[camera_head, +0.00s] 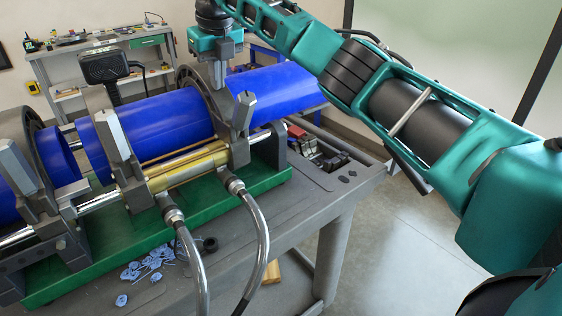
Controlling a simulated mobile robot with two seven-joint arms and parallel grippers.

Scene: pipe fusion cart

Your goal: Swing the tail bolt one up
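The fusion machine holds blue pipes (160,130) in its dark ring clamps. Grey tail bolts with block-like heads stand at the clamps' near side: one at the right clamp (243,110), one at the middle clamp (114,136) and one at the left clamp (18,165). I cannot tell which is tail bolt one. My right gripper (217,78) points down at the top of the right clamp, just behind and left of the right bolt's head. Its fingertips are partly hidden against the clamp, so its opening and any contact are unclear. My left gripper is out of view.
Two hoses (262,235) arch from the brass-coloured cylinder over the grey cart's front (325,185). Blue shavings (145,265) lie on the cart. A dark boxy device (103,66) stands behind the pipe. A workbench (110,45) is at the back; the right floor is clear.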

